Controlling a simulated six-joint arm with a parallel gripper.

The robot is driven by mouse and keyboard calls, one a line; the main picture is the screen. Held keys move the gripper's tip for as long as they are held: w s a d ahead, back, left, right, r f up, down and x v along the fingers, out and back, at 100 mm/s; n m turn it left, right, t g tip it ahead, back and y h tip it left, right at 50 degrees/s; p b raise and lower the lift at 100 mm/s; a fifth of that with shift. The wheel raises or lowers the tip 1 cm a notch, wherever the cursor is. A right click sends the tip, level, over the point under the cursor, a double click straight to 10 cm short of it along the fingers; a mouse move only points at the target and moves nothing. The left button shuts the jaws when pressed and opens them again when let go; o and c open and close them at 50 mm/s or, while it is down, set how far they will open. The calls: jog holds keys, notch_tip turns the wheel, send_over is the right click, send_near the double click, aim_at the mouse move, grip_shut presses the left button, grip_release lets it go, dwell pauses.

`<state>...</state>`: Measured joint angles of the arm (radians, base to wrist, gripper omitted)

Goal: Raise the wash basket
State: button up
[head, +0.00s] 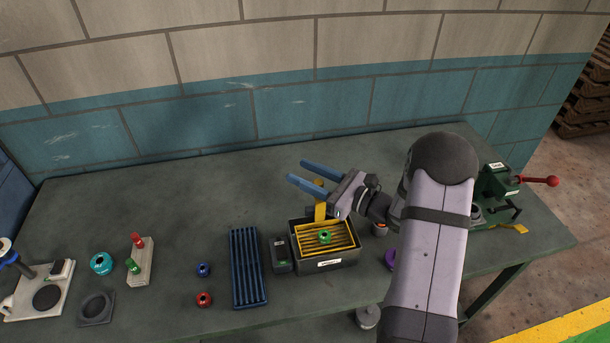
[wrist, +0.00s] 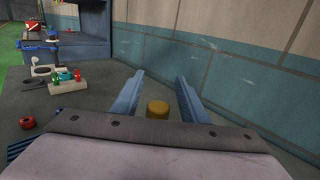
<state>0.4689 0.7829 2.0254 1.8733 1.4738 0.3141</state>
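The wash basket (head: 345,244) is a yellow slatted tray seated inside a dark rectangular tank (head: 327,264) with a white label. A green ring-shaped part (head: 325,236) lies in it. A yellow upright handle (head: 320,211) rises from the basket's back side. My gripper (head: 298,171) is open, with its two blue fingers pointing left above the back of the tank. In the wrist view, the handle's round yellow top (wrist: 157,107) shows between the open fingers (wrist: 160,76), with gaps visible on both sides. The handle's lower part is hidden there.
A small dark box (head: 281,254) and a blue ribbed rack (head: 248,268) stand left of the tank. Loose blue (head: 203,269), red (head: 204,299) and teal (head: 101,263) parts lie farther left. A green machine with a red-knobbed lever (head: 540,181) is at right. The back-left table is clear.

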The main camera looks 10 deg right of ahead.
jog(key=shift+f, duration=0.1)
jog(key=b+v, duration=0.3)
jog(key=v, duration=0.4)
jog(key=shift+s+d, duration=0.15)
dwell(0.5)
